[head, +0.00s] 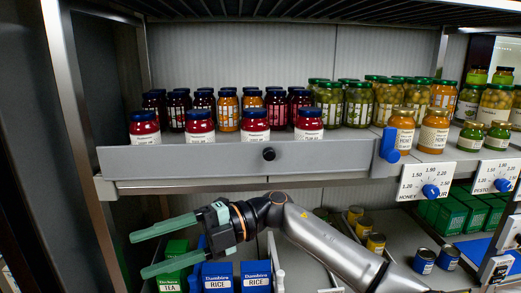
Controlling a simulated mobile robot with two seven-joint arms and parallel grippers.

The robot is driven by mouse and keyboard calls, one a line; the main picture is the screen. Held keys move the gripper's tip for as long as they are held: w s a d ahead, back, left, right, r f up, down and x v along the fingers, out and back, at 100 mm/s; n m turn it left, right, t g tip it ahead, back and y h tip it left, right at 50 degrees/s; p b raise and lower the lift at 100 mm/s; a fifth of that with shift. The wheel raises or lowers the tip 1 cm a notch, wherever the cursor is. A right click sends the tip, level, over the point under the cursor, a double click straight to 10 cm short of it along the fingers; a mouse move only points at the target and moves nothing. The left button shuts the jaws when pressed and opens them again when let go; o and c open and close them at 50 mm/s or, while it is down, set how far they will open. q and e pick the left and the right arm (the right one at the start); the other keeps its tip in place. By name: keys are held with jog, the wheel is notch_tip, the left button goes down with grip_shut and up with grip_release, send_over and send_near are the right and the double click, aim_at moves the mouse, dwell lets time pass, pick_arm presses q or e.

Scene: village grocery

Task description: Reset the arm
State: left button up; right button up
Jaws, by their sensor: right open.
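My right arm (325,245) reaches in from the lower right of the head view, in front of the shelving. My right gripper (150,250) points left, with its two green fingers spread wide apart and nothing between them. It is below the front edge of the upper shelf, beside and partly in front of the lower shelf's boxes. My left gripper does not show in this view.
Several jars (255,124) stand on the upper shelf behind a grey front rail (235,157). Blue rice boxes (217,277) and a green tea box (175,265) stand close under my right gripper. Cans (424,261) stand right. A metal upright (70,95) is left.

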jog(key=w+d+f+m+t+h, duration=0.1)
jog(key=w+d+f+m+t, duration=0.45)
jog(key=f+m+t, duration=0.75)
jog(key=w+d+f+m+t+h, duration=0.2)
jog(key=d+f+m+t, duration=0.65)
jog(key=m+t, duration=0.55)
jog(key=s+d+f+m+g+h, duration=0.2)
jog(key=s+d+f+m+h, duration=0.15)
jog(key=d+f, duration=0.2)
jog(key=s+d+f+m+g+h, duration=0.2)
jog(key=s+d+f+m+h, duration=0.15)
jog(key=f, duration=0.35)
jog(key=s+d+f+m+g+h, duration=0.1)
jog(key=s+d+f+g, duration=0.2)
jog(key=s+d+f, duration=0.2)
jog(key=s+d+f+m+g+h, duration=0.2)
jog(key=s+f, duration=0.4)
jog(key=s, duration=0.4)
jog(key=d+g, duration=0.1)
jog(key=d, duration=0.1)
jog(key=shift+d+f, duration=0.3)
jog(key=shift+d, duration=0.05)
